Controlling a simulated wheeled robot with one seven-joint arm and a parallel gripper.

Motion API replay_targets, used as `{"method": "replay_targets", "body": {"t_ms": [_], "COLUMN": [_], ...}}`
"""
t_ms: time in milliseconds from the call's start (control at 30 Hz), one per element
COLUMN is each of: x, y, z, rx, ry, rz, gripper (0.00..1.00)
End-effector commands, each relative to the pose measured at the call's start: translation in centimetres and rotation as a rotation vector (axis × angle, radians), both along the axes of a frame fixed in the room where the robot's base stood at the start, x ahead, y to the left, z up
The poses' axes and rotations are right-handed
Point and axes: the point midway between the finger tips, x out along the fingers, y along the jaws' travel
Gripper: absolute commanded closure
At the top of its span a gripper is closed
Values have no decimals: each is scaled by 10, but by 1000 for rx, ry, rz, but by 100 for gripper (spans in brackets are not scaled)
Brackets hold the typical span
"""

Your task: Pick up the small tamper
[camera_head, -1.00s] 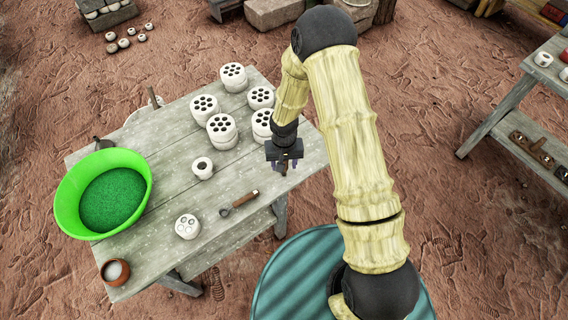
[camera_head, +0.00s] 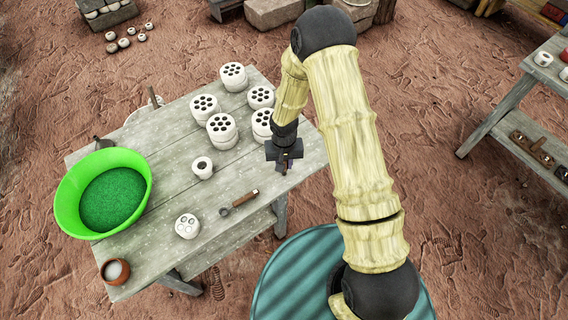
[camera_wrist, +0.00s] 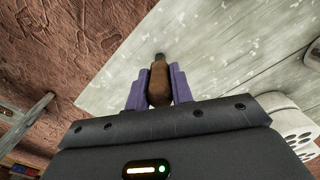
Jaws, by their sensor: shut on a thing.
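My gripper (camera_head: 285,168) is at the right end of the grey wooden table, low over its top. In the wrist view its two purple fingers (camera_wrist: 149,90) are shut on the small tamper (camera_wrist: 159,82), pressing it from both sides. The tamper has a rounded brown wooden body and a dark tip pointing away from the gripper. In the head view it is mostly hidden by the gripper and too small to make out clearly. I cannot tell whether it still touches the table.
White perforated cylinders (camera_head: 222,128) stand just left of my gripper. A wood-handled tool (camera_head: 245,198) lies at the table's (camera_head: 165,165) front edge. A green basin (camera_head: 70,200) and a brown pot (camera_head: 115,271) are at the left. A shelf (camera_head: 500,100) stands at the right.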

Motion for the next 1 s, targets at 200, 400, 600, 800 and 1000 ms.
{"method": "replay_targets", "body": {"t_ms": [200,400,600,800,1000], "x": [1,1,1,0,0], "y": [0,0,0,0,0], "z": [7,35,72,96,101], "rx": [0,1,1,0,0], "ry": [-1,-4,-4,-1,0], "rz": [0,-1,-2,0,0], "gripper": [100,100,100,100,100]}}
